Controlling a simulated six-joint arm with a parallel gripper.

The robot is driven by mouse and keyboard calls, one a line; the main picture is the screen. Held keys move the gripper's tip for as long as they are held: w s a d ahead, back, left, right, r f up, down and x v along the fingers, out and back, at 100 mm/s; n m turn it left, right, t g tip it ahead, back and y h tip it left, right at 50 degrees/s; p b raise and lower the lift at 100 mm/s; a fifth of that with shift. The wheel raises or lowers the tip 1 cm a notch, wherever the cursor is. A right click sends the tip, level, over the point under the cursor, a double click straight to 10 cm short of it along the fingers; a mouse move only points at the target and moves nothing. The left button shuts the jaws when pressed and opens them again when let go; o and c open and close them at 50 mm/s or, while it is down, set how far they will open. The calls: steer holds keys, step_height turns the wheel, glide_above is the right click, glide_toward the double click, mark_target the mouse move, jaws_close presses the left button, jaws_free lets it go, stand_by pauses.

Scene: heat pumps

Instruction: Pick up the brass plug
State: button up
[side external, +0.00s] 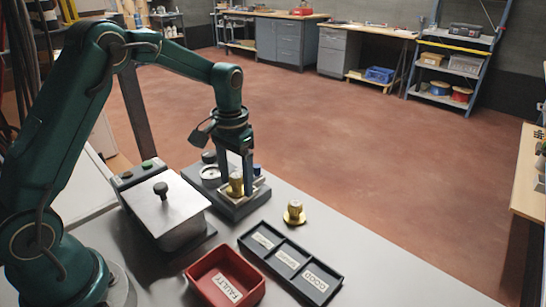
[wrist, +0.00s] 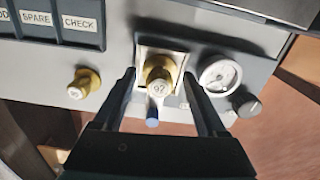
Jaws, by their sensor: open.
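A brass plug (side external: 235,184) stands upright in a pale square seat on a dark test block (side external: 240,208). In the wrist view the brass plug (wrist: 159,67) shows a white numbered cap, too small to read surely. My gripper (side external: 236,172) is open, pointing down over the block, with a finger on each side of this plug. In the wrist view my gripper's fingers (wrist: 159,76) flank the seat, with gaps to the plug. A second brass piece (side external: 294,213) with a wide base stands alone on the grey bench; it also shows in the wrist view (wrist: 85,82).
The block carries a gauge (wrist: 219,75), a dark knob (wrist: 248,106) and a small blue-ended part (wrist: 152,122). A black tray (side external: 290,263) with three labelled compartments and a red FAULTY bin (side external: 225,278) lie in front. A lidded metal box (side external: 166,208) stands left.

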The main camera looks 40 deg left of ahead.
jaws_close()
steer(key=shift+r, duration=0.1)
